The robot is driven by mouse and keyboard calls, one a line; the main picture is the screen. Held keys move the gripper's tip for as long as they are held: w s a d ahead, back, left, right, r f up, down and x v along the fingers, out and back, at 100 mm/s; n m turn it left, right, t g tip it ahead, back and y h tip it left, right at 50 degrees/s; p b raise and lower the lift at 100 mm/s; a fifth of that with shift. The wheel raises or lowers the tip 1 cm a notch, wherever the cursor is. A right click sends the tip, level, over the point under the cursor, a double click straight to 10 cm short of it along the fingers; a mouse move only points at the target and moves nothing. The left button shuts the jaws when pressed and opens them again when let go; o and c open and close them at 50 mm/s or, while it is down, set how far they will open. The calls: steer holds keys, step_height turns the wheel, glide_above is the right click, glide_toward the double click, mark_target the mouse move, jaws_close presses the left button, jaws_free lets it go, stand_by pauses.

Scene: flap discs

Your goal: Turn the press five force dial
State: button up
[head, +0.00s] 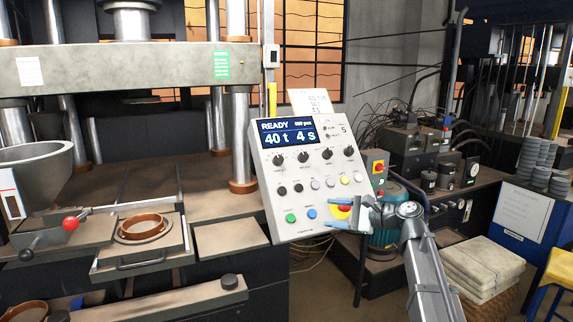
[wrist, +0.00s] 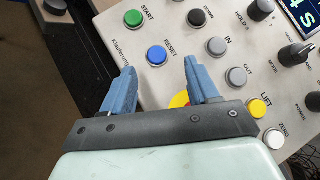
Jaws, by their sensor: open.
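The press five control panel (head: 265,192) is a tilted pale box marked 5, with a lit display (head: 288,133) reading READY, 40 t and 4 s. A row of black dials sits under the display. The leftmost dial (head: 279,160) appears to be the force dial, though its label is too small to read. My gripper (head: 330,212) is open and empty over the panel's lower right part, below the dials. In the wrist view its blue fingers (wrist: 158,68) straddle the line to the blue RESET button. The HOLD S dial (wrist: 260,10) is at the top edge; the force dial is not visible.
Below the dials are black, grey, yellow, green (head: 291,217) and blue (wrist: 157,55) buttons. A red and yellow stop button (wrist: 180,99) is partly hidden between my fingers. The press columns (head: 240,140) stand left of the panel. A bench with equipment is at right.

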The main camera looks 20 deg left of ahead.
mark_target(281, 160)
steer(key=w+a+r+m+y, duration=0.2)
steer(key=a+r+m, duration=0.15)
steer(key=r, duration=0.95)
steer(key=a, duration=0.4)
steer(key=w+a, duration=0.1)
steer(key=a, duration=0.8)
steer(key=shift+w+a+f, duration=0.1)
steer(key=shift+w+f, duration=0.1)
steer(key=shift+w, duration=0.1)
steer(key=c, duration=1)
steer(key=shift+c, duration=0.2)
